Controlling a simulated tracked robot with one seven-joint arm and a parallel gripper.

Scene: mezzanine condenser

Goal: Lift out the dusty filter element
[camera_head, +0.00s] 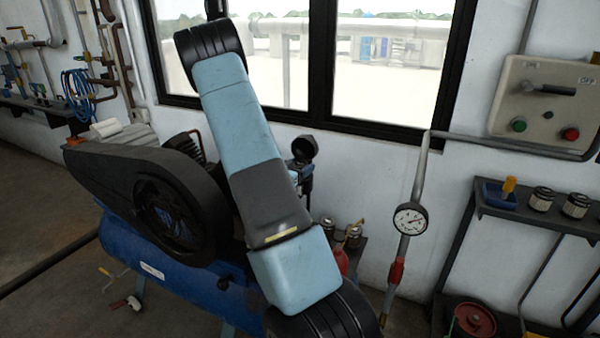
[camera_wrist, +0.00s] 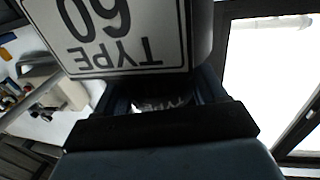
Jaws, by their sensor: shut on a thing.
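In the wrist view, my gripper (camera_wrist: 160,97) is shut on a grey thing with a white label (camera_wrist: 130,35) that reads TYPE 60, upside down in the picture. The labelled thing fills the top middle of that view, and its far end is out of frame. I cannot tell from its visible side whether it is the dusty filter element. In the head view my arm crosses the middle and hides my gripper. A black round cup-like part (camera_head: 304,149) shows just right of my arm, near the compressor; its inside is not clear.
A blue compressor tank (camera_head: 140,258) with a black belt guard (camera_head: 110,180) stands at left. A dial gauge (camera_head: 410,219) hangs on a pipe at right. A wall shelf (camera_head: 550,222) bears a blue tray (camera_head: 497,194) and two ribbed canisters (camera_head: 541,199). A window is behind.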

